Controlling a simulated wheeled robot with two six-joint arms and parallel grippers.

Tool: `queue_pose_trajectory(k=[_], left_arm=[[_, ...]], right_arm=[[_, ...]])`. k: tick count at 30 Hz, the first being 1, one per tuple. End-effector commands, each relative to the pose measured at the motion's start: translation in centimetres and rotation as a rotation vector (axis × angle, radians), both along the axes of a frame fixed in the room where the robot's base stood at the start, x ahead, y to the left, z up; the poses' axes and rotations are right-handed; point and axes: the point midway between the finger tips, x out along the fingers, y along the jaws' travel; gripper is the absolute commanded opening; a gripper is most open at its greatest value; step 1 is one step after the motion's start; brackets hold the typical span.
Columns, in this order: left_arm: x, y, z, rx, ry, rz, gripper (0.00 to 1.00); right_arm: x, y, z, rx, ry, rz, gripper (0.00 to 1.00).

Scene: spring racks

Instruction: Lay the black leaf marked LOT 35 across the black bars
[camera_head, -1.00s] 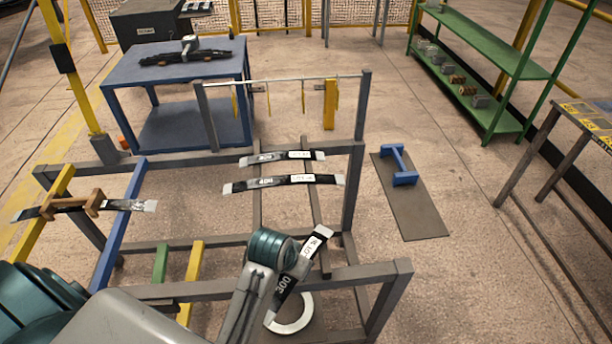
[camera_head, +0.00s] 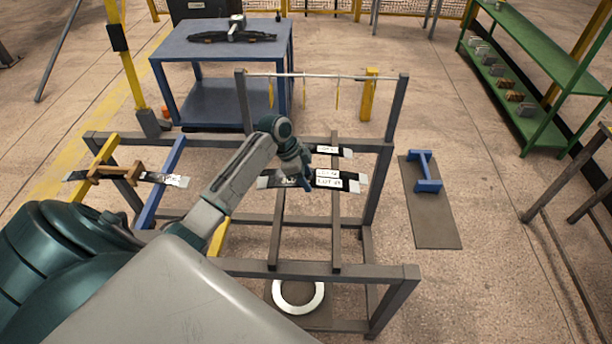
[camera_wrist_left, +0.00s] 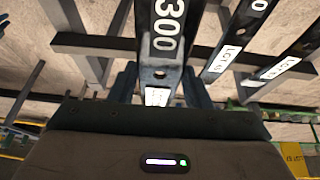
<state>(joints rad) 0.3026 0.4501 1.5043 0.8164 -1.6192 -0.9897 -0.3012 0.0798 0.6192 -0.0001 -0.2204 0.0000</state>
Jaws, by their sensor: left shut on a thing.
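My left gripper (camera_head: 307,180) is shut on a black leaf with white ends, marked 300 (camera_wrist_left: 165,32). In the head view the held leaf lies crosswise over the rack, overlapping a resting leaf (camera_head: 352,183); the gap below it is hard to judge. Its white label (camera_wrist_left: 157,96) is too small to read surely. The two dark bars (camera_head: 277,235) (camera_head: 336,235) run front to back. A farther leaf (camera_head: 328,150) also lies across them, partly hidden by my arm. Two labelled leaves (camera_wrist_left: 232,48) (camera_wrist_left: 285,65) show right of the held one in the wrist view. My right gripper is out of view.
A leaf in a brown wooden holder (camera_head: 125,173) spans the yellow and blue bars at left. A rail with yellow strips (camera_head: 330,75) stands behind. A blue stand (camera_head: 425,172) is on a mat at right. A white ring (camera_head: 298,296) lies below the front rail.

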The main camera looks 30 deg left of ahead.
Motion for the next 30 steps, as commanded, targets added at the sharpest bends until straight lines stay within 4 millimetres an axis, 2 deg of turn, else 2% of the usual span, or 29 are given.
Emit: queue_pose_trajectory(k=[13, 30], left_arm=[[0.0, 0.0, 0.4, -0.001, -0.008, 0.004, 0.16], [0.0, 0.0, -5.6, -0.001, -0.008, 0.005, 0.16]], right_arm=[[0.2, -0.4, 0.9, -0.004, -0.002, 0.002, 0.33], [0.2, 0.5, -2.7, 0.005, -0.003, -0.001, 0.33]])
